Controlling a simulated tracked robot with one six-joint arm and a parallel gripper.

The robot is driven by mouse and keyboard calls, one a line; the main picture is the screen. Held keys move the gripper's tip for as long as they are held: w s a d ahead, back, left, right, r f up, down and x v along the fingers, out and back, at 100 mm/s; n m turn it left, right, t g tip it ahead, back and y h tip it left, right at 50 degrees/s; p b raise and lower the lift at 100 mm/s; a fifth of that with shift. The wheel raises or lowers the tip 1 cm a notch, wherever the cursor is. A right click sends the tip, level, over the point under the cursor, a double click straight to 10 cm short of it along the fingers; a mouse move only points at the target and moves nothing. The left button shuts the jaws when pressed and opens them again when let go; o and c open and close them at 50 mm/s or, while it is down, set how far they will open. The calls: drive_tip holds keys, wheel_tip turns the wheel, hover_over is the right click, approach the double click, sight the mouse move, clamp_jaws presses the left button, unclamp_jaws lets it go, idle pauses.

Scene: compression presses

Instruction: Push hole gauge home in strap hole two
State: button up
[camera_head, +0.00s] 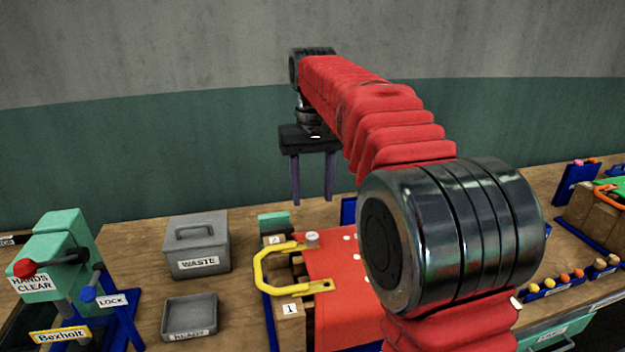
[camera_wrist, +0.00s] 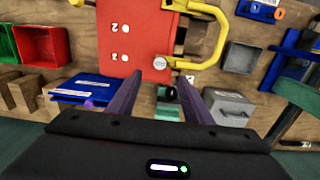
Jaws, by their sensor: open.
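A yellow U-shaped strap (camera_head: 262,270) lies across a wooden block, with labels 1 and 2 near its two ends. Its end by label 1 shows a bare hole. A round silver-grey cap, seemingly the hole gauge (camera_head: 312,237), stands at the end by label 2. In the wrist view the strap (camera_wrist: 222,40) and the cap (camera_wrist: 160,62) show again, the cap just beyond the fingertips. I cannot tell how deep the gauge sits. My gripper (camera_head: 314,201) is open and empty, fingers pointing down, above and apart from the cap. Its fingers flank the view in the wrist picture (camera_wrist: 159,82).
A red sheet (camera_head: 335,310) with white dots lies beside the strap. A grey WASTE box (camera_head: 198,247) and a small open tray (camera_head: 189,317) stand to the left. A teal block (camera_head: 273,222) stands behind the strap. A lever stand with a LOCK label (camera_head: 111,300) is far left.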

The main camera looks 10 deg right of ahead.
drive_tip(key=shift+r, duration=1.3)
drive_tip(key=shift+t, duration=0.5)
drive_tip(key=f, duration=0.6)
drive_tip(key=shift+s+f, duration=0.2)
drive_tip(key=shift+s, duration=0.1)
drive_tip(key=s+f+t, duration=0.2)
drive_tip(key=s+f, duration=0.1)
drive_tip(key=s, duration=1)
drive_tip(key=s+f+t, duration=0.2)
drive_tip(key=s+f, duration=0.1)
drive_tip(key=s, duration=1.1)
drive_tip(key=shift+s+a+f+t, duration=0.2)
drive_tip(key=shift+a+f+t, duration=0.05)
drive_tip(key=shift+t, duration=0.05)
